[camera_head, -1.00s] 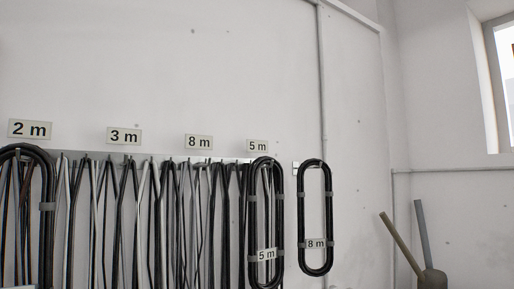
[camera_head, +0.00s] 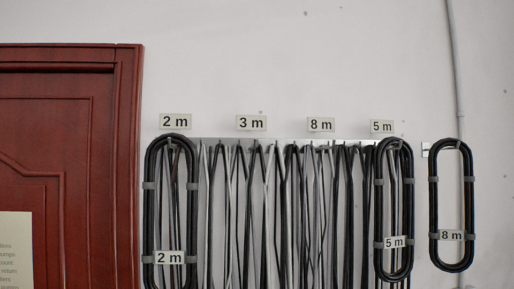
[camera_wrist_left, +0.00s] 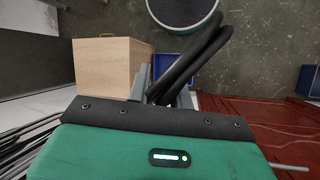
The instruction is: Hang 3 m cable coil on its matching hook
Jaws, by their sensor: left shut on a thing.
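My left gripper (camera_wrist_left: 163,92) is shut on a black cable coil (camera_wrist_left: 200,55) in the left wrist view. The coil sticks out beyond the fingers to the upper right; no length tag shows on it. In the head view the 3 m sign (camera_head: 251,123) is on the wall above a metal hook rail (camera_head: 215,141). Thin black and grey cables (camera_head: 245,210) hang below that sign, and no thick coil hangs there. The hook under the sign is too small to make out clearly. Neither gripper shows in the head view.
A 2 m coil (camera_head: 150,220) hangs left under its sign, a 5 m coil (camera_head: 380,235) right under its sign. An 8 m coil (camera_head: 434,215) hangs farther right, off the rail. A red door (camera_head: 70,150) stands left. The wrist view shows a wooden box (camera_wrist_left: 105,65).

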